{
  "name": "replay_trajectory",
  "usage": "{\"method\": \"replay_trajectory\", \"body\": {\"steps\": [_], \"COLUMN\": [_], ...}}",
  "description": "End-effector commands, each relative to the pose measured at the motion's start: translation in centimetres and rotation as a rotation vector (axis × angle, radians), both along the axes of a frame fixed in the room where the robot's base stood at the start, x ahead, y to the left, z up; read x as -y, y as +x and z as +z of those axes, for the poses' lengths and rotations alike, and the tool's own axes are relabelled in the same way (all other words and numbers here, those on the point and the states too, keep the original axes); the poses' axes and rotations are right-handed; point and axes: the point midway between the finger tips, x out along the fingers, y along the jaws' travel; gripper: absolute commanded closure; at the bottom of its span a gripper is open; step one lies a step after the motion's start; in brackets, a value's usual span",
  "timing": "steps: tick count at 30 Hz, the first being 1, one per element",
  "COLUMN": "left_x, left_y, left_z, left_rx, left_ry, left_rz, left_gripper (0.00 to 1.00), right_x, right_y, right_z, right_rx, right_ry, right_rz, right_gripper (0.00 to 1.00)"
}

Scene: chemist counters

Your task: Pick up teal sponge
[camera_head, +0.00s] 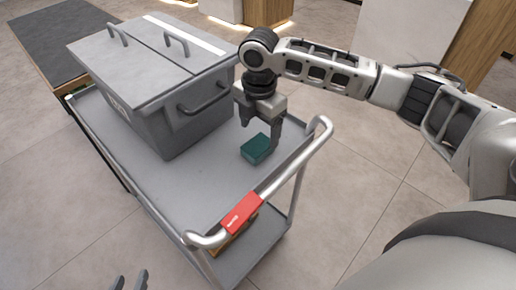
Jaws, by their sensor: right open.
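The teal sponge (256,149) lies on the top shelf of a grey cart (190,192), near its right edge and handle. My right gripper (260,136) points down over the sponge with its fingers apart. One finger is by the sponge's right side and the other is up and left of it. I cannot tell whether the fingers touch it. Only the fingertips of my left gripper (130,281) show at the bottom edge, apart with nothing visible between them.
A large grey lidded bin (185,115) stands on the cart behind and left of the sponge. The cart's handle (290,170), with a red label (242,213), rises at the near side. A dark-topped counter (58,40) stands at the far left.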

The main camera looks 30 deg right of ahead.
Motion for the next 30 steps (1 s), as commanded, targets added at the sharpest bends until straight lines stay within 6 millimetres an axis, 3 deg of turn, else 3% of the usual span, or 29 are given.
{"method": "replay_trajectory", "body": {"steps": [10,20,25,30], "left_x": [0.0,0.1,0.1,0.1], "left_y": [0.0,0.0,0.0,0.0], "left_z": [-0.2,-0.1,0.0,0.0], "left_rx": [-0.001,0.002,0.002,0.002], "left_ry": [-0.006,-0.008,-0.008,-0.008], "left_rz": [0.002,0.003,0.003,0.003], "left_gripper": [0.64,0.64,0.64,0.64], "right_x": [0.0,0.0,-0.1,-0.1], "right_y": [0.4,0.4,0.4,0.4], "right_z": [-4.6,-5.2,-5.2,-5.2], "right_rx": [-0.002,0.000,0.000,0.000], "right_ry": [-0.002,-0.001,0.000,0.000], "right_rz": [0.001,0.001,0.001,0.001], "right_gripper": [0.25,0.25,0.72,0.72]}}
